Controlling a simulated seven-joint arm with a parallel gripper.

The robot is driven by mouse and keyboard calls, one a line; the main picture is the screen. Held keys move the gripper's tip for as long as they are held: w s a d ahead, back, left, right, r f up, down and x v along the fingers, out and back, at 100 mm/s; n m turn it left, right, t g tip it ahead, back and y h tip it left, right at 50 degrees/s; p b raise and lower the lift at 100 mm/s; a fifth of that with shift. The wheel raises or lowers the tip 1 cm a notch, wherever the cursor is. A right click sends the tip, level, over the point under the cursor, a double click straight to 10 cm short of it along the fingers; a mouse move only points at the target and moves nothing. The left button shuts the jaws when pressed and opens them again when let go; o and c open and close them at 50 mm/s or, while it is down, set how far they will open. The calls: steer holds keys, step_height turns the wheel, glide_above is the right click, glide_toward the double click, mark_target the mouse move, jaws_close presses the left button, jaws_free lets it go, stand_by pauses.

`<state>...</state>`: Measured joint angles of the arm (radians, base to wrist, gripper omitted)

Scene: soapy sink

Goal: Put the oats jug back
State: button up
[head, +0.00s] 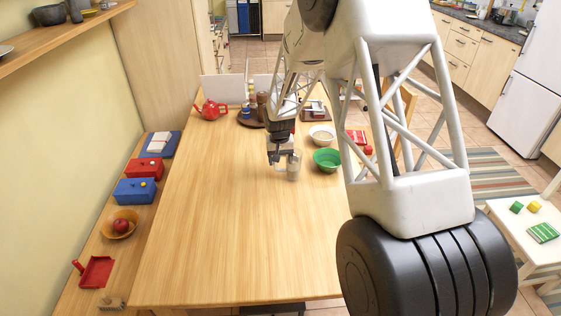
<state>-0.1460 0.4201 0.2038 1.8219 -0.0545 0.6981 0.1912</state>
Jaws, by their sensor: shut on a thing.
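A small, pale, see-through jug (293,168) with greyish contents is at the middle of the wooden table (215,225). It is small in this view, so I cannot tell whether it is the oats jug, or whether its base touches the table. My gripper (281,159) is shut on it, at its left side, where a handle seems to be. The arm comes down from above and hides part of the table behind it.
A green bowl (327,160) stands close to the jug's right, with a white bowl (322,135) behind. A red teapot (211,110) and a brown round tray (247,121) with several containers are farther back. The table's front is clear. Boxes line the left ledge.

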steer(key=shift+f, duration=0.4)
steer(key=shift+f, duration=0.15)
steer(key=o, duration=1.2)
steer(key=shift+r, duration=0.2)
steer(key=shift+a+r, duration=0.2)
steer(key=shift+r, duration=5.75)
steer(key=shift+s, duration=0.1)
